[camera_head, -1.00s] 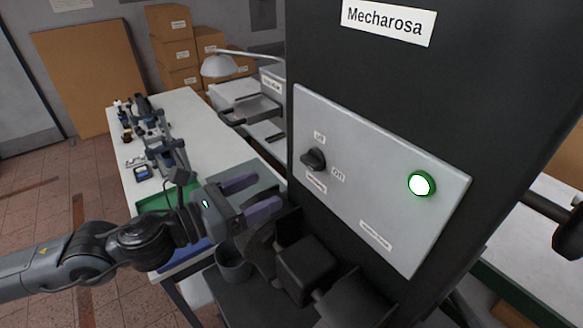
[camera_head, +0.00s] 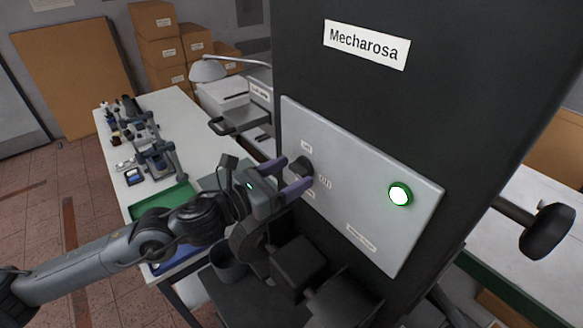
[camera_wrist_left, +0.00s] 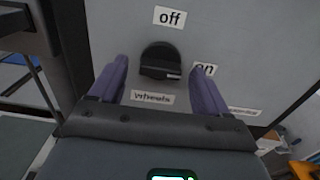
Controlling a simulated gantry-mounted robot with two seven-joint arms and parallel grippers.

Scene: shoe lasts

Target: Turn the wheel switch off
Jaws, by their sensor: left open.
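The wheel switch is a black rotary knob (camera_head: 302,166) on a grey panel (camera_head: 345,215) of a black machine. In the left wrist view the knob (camera_wrist_left: 160,62) has an "off" label above it, an "on" label to its right and another label below; a pale mark on it faces the "on" label. My left gripper (camera_head: 297,176) is open, with its purple fingers at the panel on either side of the knob. In the wrist view the fingers (camera_wrist_left: 160,80) flank the knob with gaps on both sides. My right gripper is not in view.
A round light with a green rim (camera_head: 400,194) glows on the panel's right side. Black machine parts (camera_head: 298,263) stick out below the panel. A white table (camera_head: 190,115) with a green tray (camera_head: 165,203) and a lamp (camera_head: 208,70) stands to the left.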

